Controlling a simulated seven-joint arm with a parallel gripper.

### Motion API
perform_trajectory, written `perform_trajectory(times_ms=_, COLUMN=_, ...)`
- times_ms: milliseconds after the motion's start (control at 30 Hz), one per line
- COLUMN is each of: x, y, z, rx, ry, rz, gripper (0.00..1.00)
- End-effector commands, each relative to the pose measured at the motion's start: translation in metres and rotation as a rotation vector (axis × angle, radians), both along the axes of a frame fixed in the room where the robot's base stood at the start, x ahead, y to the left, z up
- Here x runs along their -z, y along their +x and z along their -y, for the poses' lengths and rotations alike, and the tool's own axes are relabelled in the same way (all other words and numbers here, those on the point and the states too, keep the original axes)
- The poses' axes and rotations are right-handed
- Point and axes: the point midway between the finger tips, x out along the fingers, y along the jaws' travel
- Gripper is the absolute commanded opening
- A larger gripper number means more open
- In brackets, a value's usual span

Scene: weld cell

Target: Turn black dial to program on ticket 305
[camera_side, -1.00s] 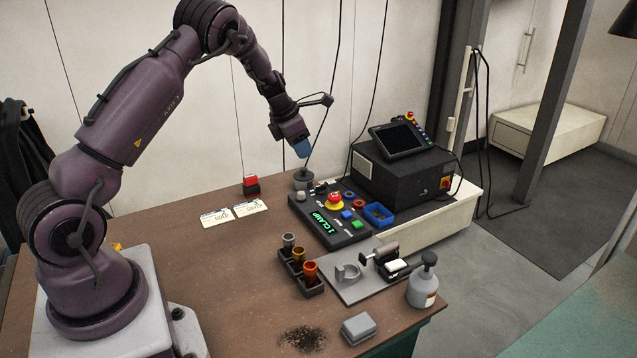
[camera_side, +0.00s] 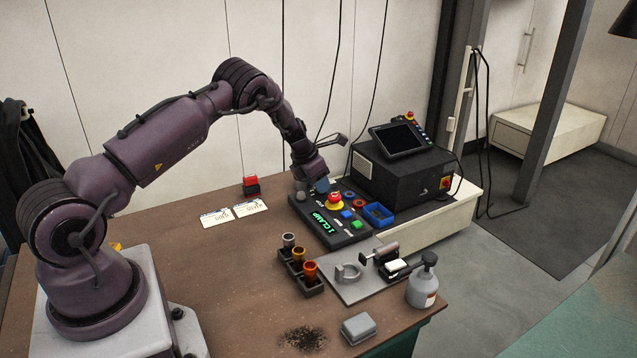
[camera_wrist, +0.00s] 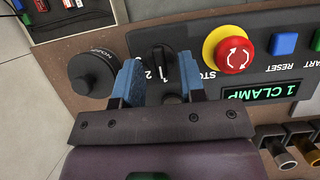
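The black dial (camera_wrist: 158,58) sits on the control panel (camera_side: 341,240), with numbers including 1 and 2 beside it. In the wrist view my gripper (camera_wrist: 160,72) has its two blue fingers apart, one on each side of the dial, with gaps between. I cannot tell how far above the panel the fingertips are. In the side view my gripper (camera_side: 322,185) hides the dial. The green display (camera_wrist: 266,92) reads "1 CLAMP". Two white tickets, a left one (camera_side: 217,218) and a right one (camera_side: 250,207), lie on the table; their print is too small to read surely.
A blue tray (camera_side: 379,215), black machine (camera_side: 405,180), cup rack (camera_side: 301,272) and spray bottle (camera_side: 422,282) stand nearby. The table's left part is mostly clear.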

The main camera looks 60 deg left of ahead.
Motion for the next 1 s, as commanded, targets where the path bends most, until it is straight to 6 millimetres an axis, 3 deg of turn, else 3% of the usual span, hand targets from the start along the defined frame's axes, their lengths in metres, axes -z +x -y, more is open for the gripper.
perform_trajectory(times_ms=333, x=0.0039, y=0.0015, z=-0.0001, rx=0.000, ry=0.000, rz=0.000, gripper=0.37)
perform_trajectory(times_ms=500, x=0.0037, y=0.0014, z=-0.0001, rx=0.000, ry=0.000, rz=0.000, gripper=0.00)
perform_trajectory(times_ms=1000, x=0.0035, y=0.0014, z=-0.0016, rx=0.088, ry=0.000, rz=0.001, gripper=0.00)
